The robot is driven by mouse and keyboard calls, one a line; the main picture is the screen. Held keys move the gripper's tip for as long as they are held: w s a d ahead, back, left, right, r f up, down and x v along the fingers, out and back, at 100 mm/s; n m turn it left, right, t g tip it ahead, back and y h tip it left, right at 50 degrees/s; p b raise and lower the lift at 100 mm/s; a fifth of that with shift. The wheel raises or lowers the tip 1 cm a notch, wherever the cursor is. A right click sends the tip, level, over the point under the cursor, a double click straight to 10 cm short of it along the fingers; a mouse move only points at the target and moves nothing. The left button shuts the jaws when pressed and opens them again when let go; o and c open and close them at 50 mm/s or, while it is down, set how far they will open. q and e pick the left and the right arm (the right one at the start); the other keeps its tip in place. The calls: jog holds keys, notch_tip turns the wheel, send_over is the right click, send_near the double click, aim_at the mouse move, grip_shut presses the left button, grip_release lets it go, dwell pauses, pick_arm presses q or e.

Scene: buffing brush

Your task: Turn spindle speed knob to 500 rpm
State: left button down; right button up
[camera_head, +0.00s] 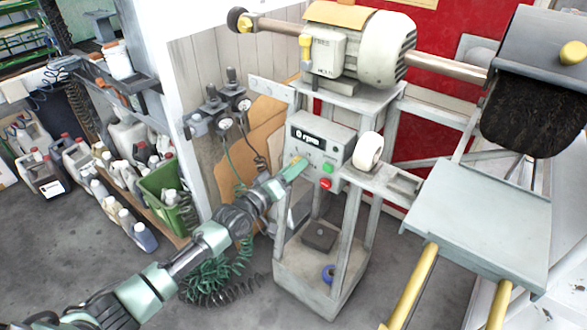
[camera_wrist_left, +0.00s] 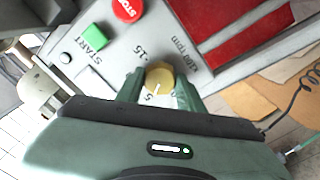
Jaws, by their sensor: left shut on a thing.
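The spindle speed knob (camera_wrist_left: 159,76) is a small brass-coloured disc on the grey control box (camera_head: 320,146). A pale line on its face points downward in the left wrist view, near a mark that looks like 5. The display (camera_head: 307,137) appears to read 0 rpm. My left gripper (camera_wrist_left: 159,88) has a finger on each side of the knob and is shut on it. In the head view my left gripper (camera_head: 297,168) is at the box front and hides the knob. My right gripper is not in view.
A green START button (camera_wrist_left: 93,37) and a red STOP button (camera_wrist_left: 127,9) sit beside the knob. The buffing motor (camera_head: 360,50) stands above the box. A white roller (camera_head: 368,151) is to its right. A coiled green hose (camera_head: 215,275) lies on the floor.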

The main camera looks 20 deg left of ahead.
pick_arm(q)
jog(key=c, duration=0.9)
grip_release()
jog(key=shift+a, duration=0.1)
jog(key=shift+s, duration=0.1)
jog(key=v, duration=0.7)
jog(key=shift+s+a, duration=0.15)
jog(key=shift+s, duration=0.15)
